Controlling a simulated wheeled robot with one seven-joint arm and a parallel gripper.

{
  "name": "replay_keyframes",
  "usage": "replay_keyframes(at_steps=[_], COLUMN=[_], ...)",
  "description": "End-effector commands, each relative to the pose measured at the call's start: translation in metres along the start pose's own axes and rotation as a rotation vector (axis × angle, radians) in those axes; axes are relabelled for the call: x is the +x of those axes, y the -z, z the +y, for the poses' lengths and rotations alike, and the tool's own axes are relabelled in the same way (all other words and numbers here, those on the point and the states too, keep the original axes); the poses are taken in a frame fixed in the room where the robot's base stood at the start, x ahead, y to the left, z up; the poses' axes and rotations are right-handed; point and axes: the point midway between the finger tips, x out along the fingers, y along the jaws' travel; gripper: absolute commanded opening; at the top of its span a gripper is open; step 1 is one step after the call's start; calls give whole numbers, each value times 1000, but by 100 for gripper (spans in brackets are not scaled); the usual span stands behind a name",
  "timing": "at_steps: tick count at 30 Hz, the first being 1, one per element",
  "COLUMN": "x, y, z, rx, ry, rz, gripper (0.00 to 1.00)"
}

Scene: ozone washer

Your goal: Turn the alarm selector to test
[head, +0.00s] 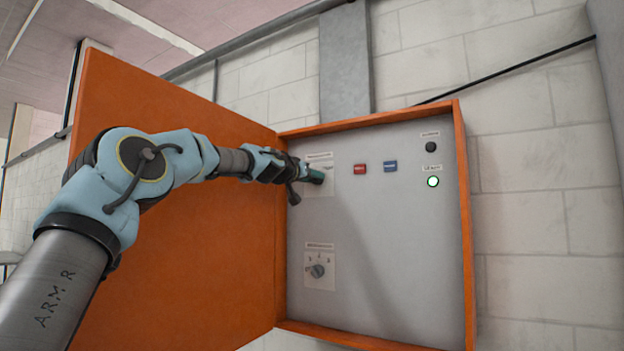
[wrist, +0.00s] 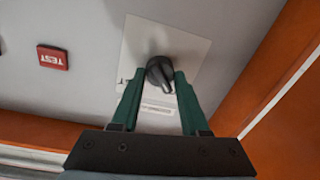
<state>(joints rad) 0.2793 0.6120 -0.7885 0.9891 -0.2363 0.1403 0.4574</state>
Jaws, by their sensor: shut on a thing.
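My gripper (head: 317,177) is at the upper left of the grey panel (head: 385,240) inside an orange cabinet. In the wrist view, its two green fingers (wrist: 160,82) are shut on a black selector knob (wrist: 157,68), one on each side. The knob sits on a pale label plate (wrist: 185,50), and its pointer end is toward the fingers. In the head view the gripper hides this knob, and the plate's lettering is too small to read. A second selector knob (head: 317,271) is on a lower plate, clear of the gripper.
A red button (head: 360,169), marked TEST in the wrist view (wrist: 52,57), and a blue button (head: 390,166) are right of my gripper. A black knob (head: 430,146) and a lit green lamp (head: 433,182) are farther right. The open orange door (head: 190,240) stands at left, behind my arm.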

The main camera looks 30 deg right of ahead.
Motion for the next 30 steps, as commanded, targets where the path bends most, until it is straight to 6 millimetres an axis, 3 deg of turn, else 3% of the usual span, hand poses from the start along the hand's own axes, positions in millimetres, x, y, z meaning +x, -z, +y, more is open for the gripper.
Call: replay_keyframes(at_steps=[14, 30], x=[0, 0], y=[-4, -4], z=[-1, -1], rx=[146, 638], ry=[-1, -6], rz=[11, 39], gripper=[0, 0])
